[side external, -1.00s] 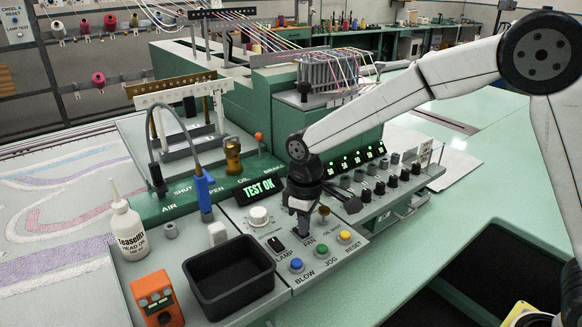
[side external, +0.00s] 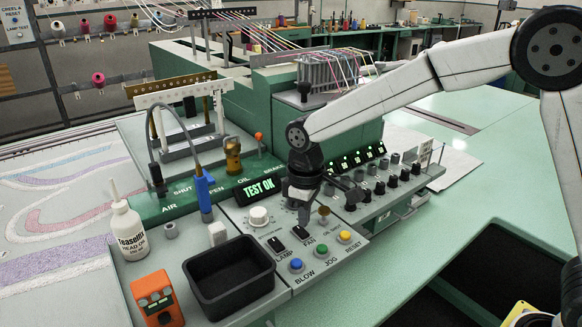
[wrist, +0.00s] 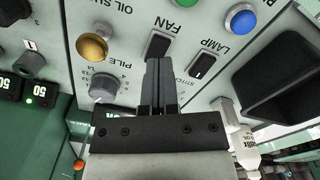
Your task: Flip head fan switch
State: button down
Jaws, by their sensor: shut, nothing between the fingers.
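The head fan switch (side external: 300,232) is a small black rocker on the grey control panel, above the FAN label. It also shows in the wrist view (wrist: 158,44), just beyond my fingertips. The similar lamp switch (side external: 277,244) sits to its left, and in the wrist view (wrist: 202,66) it is to the right. My gripper (side external: 303,214) hangs over the panel just behind the fan switch, shut and empty. In the wrist view its fingers (wrist: 158,64) are together. A narrow gap seems to separate them from the panel; contact cannot be told.
Blue (side external: 296,265), green (side external: 320,252) and yellow (side external: 345,237) buttons lie in front. A brown knob (side external: 323,211) is close on the right, a white dial (side external: 258,215) on the left. A black bin (side external: 215,292) stands front left.

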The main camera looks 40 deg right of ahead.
aim_at(304, 234)
jog(key=shift+r, duration=2.25)
jog(key=s+d+f+m, duration=0.1)
jog(key=s+d, duration=0.1)
jog(key=s+d+f+m, duration=0.1)
jog(key=s+d+f, duration=0.1)
jog(key=d, duration=0.1)
jog(key=s+d+f+m+t, duration=0.1)
jog(key=s+d, duration=0.1)
jog(key=shift+s+d+f, duration=0.25)
jog(key=shift+f, duration=0.15)
jog(key=s+d+f+m+t, duration=0.1)
jog(key=s+d+f+m, duration=0.2)
jog(key=s, duration=0.6)
jog(key=shift+d+f+t, duration=0.3)
jog(key=shift+d+f, duration=0.35)
jog(key=shift+d, duration=0.4)
